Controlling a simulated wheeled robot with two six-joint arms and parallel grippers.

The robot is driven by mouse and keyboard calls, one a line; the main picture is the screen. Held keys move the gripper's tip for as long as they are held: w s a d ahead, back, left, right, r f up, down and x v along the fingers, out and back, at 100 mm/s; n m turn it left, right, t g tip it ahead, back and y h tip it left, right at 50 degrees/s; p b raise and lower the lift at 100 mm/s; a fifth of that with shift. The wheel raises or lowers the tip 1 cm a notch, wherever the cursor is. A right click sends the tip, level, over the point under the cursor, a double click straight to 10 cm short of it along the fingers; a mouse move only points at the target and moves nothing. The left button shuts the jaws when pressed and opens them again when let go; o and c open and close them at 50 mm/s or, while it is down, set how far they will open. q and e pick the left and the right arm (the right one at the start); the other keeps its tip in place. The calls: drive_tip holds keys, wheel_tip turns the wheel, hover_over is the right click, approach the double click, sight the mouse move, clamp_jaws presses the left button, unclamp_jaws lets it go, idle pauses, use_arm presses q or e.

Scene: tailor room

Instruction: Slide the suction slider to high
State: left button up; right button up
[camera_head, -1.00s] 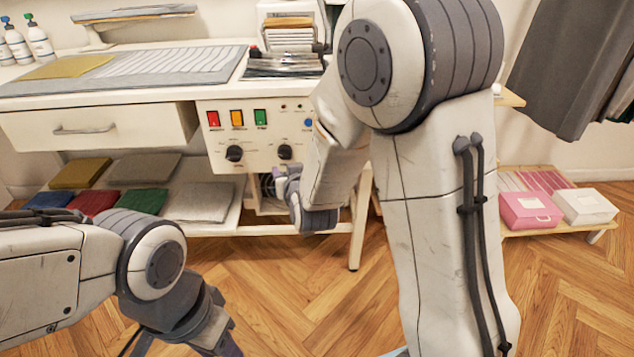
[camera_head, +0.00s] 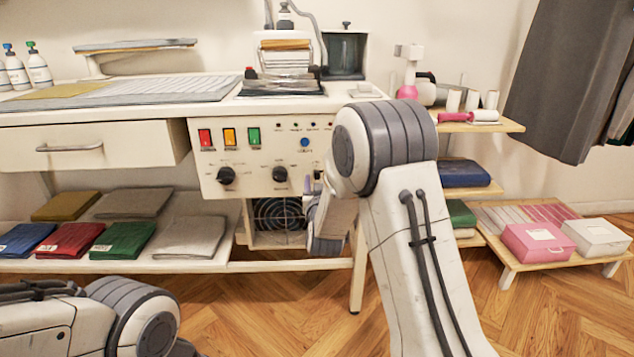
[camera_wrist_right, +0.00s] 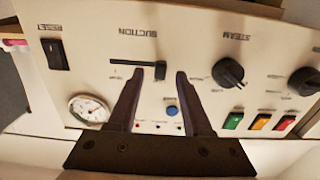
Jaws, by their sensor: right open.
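In the right wrist view, which is upside down, the suction slider has a dark slot (camera_wrist_right: 128,63) under the inverted word SUCTION. Its black knob (camera_wrist_right: 160,71) sits at the slot's right end in that picture. My right gripper (camera_wrist_right: 159,76) is open, with one fingertip on each side of the knob; I cannot tell if either touches it. In the head view my right gripper (camera_head: 318,205) is at the right part of the control panel (camera_head: 240,182), and my arm hides the slider. My left arm shows at the lower left; its gripper is out of frame.
A steam knob (camera_wrist_right: 229,72), a gauge (camera_wrist_right: 89,108), a reset switch (camera_wrist_right: 55,53) and a blue button (camera_wrist_right: 172,111) lie around the slider. Red, orange and green switches (camera_head: 229,137) are farther left in the head view. A table leg (camera_head: 358,270) stands below my right arm.

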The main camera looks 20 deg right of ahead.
drive_tip(key=shift+x, duration=0.95)
clamp_jaws()
idle(0.8)
